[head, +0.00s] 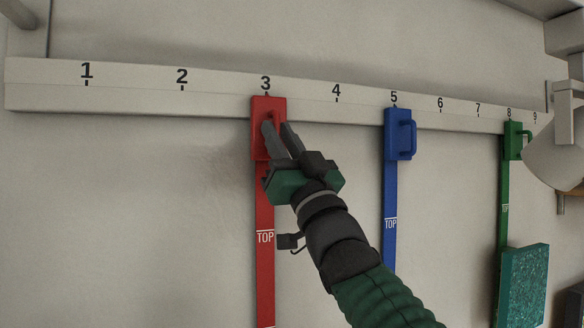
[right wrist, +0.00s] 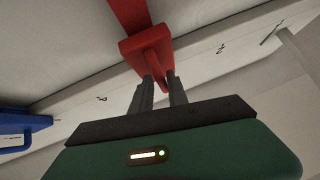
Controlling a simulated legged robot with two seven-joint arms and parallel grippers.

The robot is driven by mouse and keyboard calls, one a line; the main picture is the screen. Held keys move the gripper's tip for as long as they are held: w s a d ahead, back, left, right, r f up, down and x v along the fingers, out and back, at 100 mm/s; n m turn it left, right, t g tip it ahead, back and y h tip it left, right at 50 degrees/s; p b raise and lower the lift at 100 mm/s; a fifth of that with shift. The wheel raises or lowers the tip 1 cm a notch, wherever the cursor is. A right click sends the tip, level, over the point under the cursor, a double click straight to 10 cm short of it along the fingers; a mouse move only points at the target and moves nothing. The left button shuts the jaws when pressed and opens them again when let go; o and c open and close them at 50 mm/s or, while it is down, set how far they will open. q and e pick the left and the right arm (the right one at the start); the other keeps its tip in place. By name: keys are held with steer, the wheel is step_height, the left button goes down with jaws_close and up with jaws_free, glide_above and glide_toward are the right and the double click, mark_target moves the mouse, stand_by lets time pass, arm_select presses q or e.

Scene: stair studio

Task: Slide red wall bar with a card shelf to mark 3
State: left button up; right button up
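The red wall bar (head: 265,210) hangs down the wall from a red slider block (head: 258,104) on the pale rail. The block sits right under the number 3, lined up with its tick. The block also shows in the right wrist view (right wrist: 128,47), with its red handle (right wrist: 154,58) sticking out. My right gripper (head: 278,125) has a finger on each side of this handle and appears shut on it. The fingers partly hide the handle in the head view. The bar's lower end is cut off by the frame, and I see no card shelf on it. My left gripper is not in view.
The numbered rail (head: 180,100) runs across the wall. A blue slider with its bar (head: 390,190) hangs at 5. A green slider with its bar (head: 504,180) hangs at 8, with a speckled green box (head: 523,285) low beside it. The rail is free from 1 to 2.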

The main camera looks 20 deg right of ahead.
steer(key=b+v, duration=1)
steer(key=v, duration=0.6)
steer(key=shift+w, duration=0.1)
steer(key=shift+a+f, duration=0.1)
steer(key=shift+a, duration=0.05)
